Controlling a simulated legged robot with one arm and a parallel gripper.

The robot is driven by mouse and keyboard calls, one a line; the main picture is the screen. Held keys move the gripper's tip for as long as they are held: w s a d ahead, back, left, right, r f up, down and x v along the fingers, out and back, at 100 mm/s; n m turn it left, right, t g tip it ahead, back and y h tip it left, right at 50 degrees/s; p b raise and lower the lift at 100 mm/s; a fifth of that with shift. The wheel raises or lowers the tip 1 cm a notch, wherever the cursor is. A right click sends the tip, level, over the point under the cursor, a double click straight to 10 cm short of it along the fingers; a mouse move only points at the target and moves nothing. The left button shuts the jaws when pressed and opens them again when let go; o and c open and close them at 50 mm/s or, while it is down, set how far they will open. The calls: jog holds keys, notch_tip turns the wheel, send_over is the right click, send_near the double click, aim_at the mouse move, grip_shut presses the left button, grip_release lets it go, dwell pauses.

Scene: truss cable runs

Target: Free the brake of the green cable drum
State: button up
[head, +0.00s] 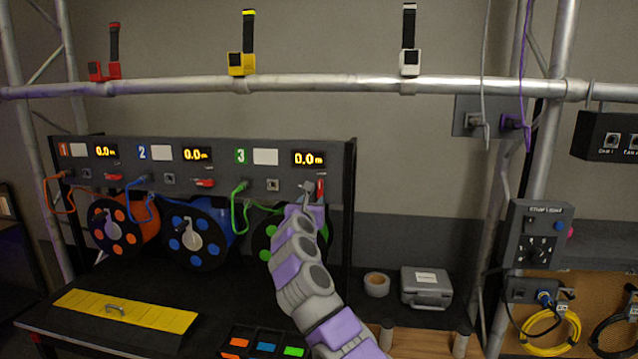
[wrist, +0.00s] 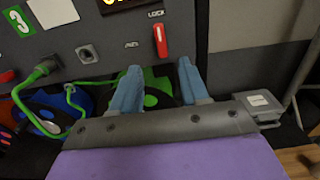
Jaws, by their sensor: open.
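The green cable drum (head: 265,238) hangs under panel section 3, largely hidden behind my arm. Its green hub also shows in the wrist view (wrist: 157,93). Its red brake lever (wrist: 160,40) stands upright on the panel, under the word LOCK; a second, blurred label lies to its lower left. The lever also shows in the head view (head: 320,189), right beside my gripper (head: 308,187). In the wrist view my gripper (wrist: 159,68) is open and empty, its two blue fingers apart, with the lever beyond and between the fingertips.
The orange drum (head: 124,225) and blue drum (head: 197,233) hang to the left; their red levers (head: 112,177) (head: 204,182) lie nearly flat. A green cable (wrist: 68,95) loops left of my fingers. A grey case (head: 426,288) and tape roll (head: 376,284) sit at right.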

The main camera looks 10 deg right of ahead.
aim_at(319, 188)
jog(key=p+x, duration=0.6)
jog(key=x, duration=0.1)
jog(key=shift+a, duration=0.15)
jog(key=shift+p+x, duration=0.4)
jog(key=shift+x, duration=1)
jog(key=shift+p+x, duration=0.55)
jog(key=shift+x, duration=0.6)
jog(key=shift+f, duration=0.1)
jog(key=shift+c, duration=0.2)
jog(key=shift+s, duration=0.1)
grip_shut()
